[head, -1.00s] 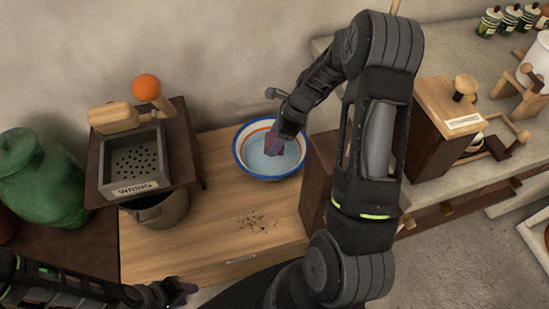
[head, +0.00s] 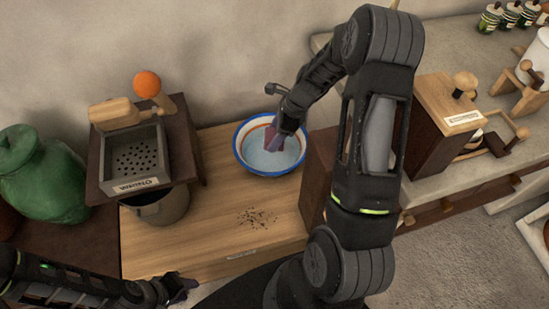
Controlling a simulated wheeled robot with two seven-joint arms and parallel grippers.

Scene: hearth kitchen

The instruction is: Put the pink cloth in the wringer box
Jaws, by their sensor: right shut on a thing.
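The pink cloth (head: 274,139) looks dark pink and hangs from my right gripper (head: 281,130) over the bowl. My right gripper is shut on it, and the arm hides part of the cloth. The blue-rimmed white bowl (head: 243,163) holds pale water; I cannot tell whether the cloth touches the water. The wringer box (head: 132,184) is a grey open box with a perforated floor and a "WRING" label, at the left on a dark stand. My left gripper (head: 183,287) is low at the front left, away from the cloth and box; its jaws are too unclear to read.
Dark crumbs (head: 257,218) lie on the wooden counter (head: 215,233). A green jar (head: 42,180) is at far left.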

